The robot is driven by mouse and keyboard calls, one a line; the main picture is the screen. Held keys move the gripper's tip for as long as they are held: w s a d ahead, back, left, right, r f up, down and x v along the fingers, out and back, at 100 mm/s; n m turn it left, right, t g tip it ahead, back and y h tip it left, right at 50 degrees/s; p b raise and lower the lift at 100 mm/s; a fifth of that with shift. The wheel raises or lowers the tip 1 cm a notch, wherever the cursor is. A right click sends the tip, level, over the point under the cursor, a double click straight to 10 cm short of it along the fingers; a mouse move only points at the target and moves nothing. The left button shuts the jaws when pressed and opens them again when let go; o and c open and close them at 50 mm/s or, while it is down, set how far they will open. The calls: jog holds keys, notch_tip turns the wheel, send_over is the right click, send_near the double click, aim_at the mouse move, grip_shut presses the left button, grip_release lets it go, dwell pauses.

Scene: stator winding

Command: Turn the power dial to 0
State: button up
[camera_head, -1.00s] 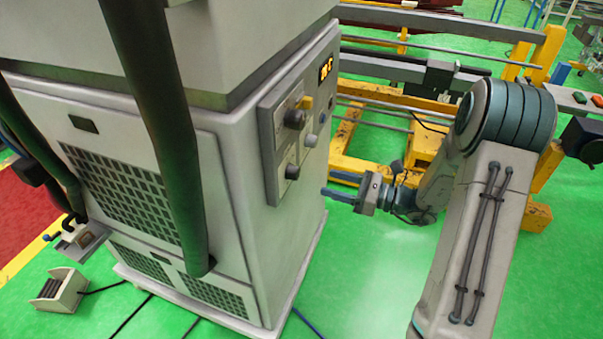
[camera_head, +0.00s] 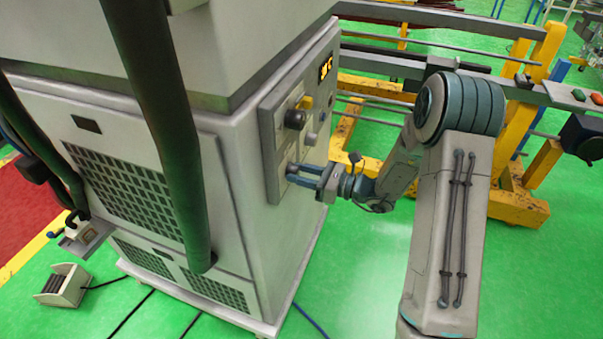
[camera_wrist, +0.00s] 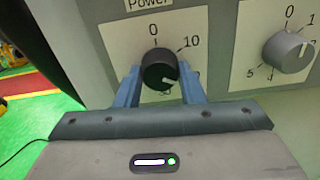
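The power dial (camera_wrist: 160,70) is a round black knob under the label "Power" on a white plate with 0, 10 and other numbers. Its white pointer mark faces lower right, well away from 0 at the top. My gripper (camera_wrist: 159,75) is open, with one blue finger on each side of the dial. Whether the fingers touch it cannot be told. The lower numbers are partly hidden by the fingers. In the head view, my gripper (camera_head: 293,172) is at the lower part of the control panel (camera_head: 267,150) and covers the dial there.
A grey dial (camera_wrist: 284,51) with its own scale from 0 sits to the right of the power dial. A yellow frame (camera_head: 525,120) stands behind my arm.

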jog(key=shift+c, duration=1)
jog(key=shift+f+b, duration=0.1)
jog(key=shift+b, duration=0.4)
jog(key=n+b, duration=0.2)
jog(key=b, duration=0.1)
jog(key=shift+f, duration=0.15)
jog(key=n+b, duration=2.1)
jog(key=b, duration=1.6)
jog(key=shift+n, duration=0.4)
jog(key=shift+r, duration=0.3)
